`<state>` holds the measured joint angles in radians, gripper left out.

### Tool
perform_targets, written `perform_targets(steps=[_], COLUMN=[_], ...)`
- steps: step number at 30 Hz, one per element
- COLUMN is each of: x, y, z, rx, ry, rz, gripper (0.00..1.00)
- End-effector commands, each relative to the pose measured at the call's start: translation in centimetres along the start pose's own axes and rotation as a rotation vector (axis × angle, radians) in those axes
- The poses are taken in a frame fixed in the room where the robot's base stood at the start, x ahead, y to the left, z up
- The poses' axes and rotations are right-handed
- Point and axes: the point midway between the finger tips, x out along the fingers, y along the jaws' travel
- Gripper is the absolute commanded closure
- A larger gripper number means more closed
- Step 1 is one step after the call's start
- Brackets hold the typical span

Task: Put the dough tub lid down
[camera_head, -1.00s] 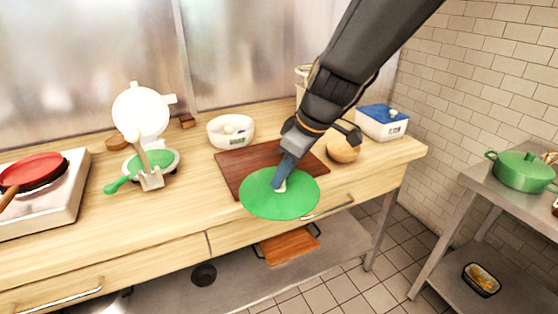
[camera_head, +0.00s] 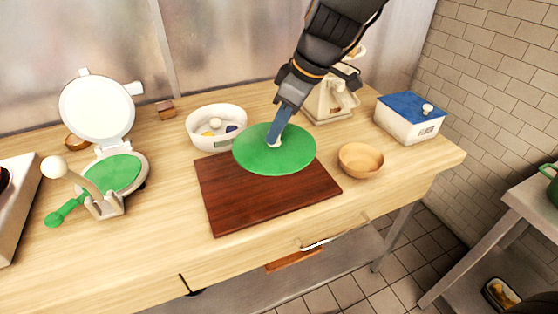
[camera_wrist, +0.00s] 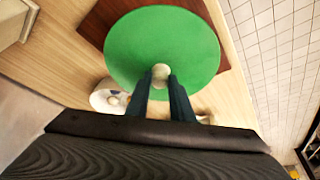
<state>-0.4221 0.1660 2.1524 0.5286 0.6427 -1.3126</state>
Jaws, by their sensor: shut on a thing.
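The dough tub lid is a round green disc (camera_head: 258,158) with a pale knob at its centre. My gripper (camera_head: 276,142) is shut on that knob and holds the lid roughly level. In the head view the lid overlaps the back part of a dark wooden board (camera_head: 262,205); it seems to be held above it, though the exact gap cannot be told. In the wrist view the lid (camera_wrist: 130,50) fills the upper middle, with the knob between my two blue fingers. The lid hides part of the board.
A white round tub (camera_head: 204,140) with small items inside stands behind left of the lid. A wooden bowl (camera_head: 360,163) and a white box with a blue lid (camera_head: 410,122) stand to the right. A beige scale-like device (camera_head: 328,108) is behind. A waffle-iron-like appliance (camera_head: 128,172) is left.

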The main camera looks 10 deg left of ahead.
Motion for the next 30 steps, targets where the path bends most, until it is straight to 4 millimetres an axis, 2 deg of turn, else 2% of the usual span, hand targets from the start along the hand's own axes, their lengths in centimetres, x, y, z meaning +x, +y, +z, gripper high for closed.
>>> perform_targets(steps=[9,14,21,24,30], x=[4.3,5.6,8.5,9.1,9.2], y=[-0.3,-0.2,-0.1,0.0,0.0], z=[1.7,2.2,3.5,3.8,3.9], rx=[0.000,-0.001,0.002,0.002,0.000], ry=[-0.003,-0.001,-0.001,-0.001,0.000], rz=[-0.006,-0.003,-0.003,-0.001,0.000], gripper=[1.00,1.00,1.00,1.00,1.00])
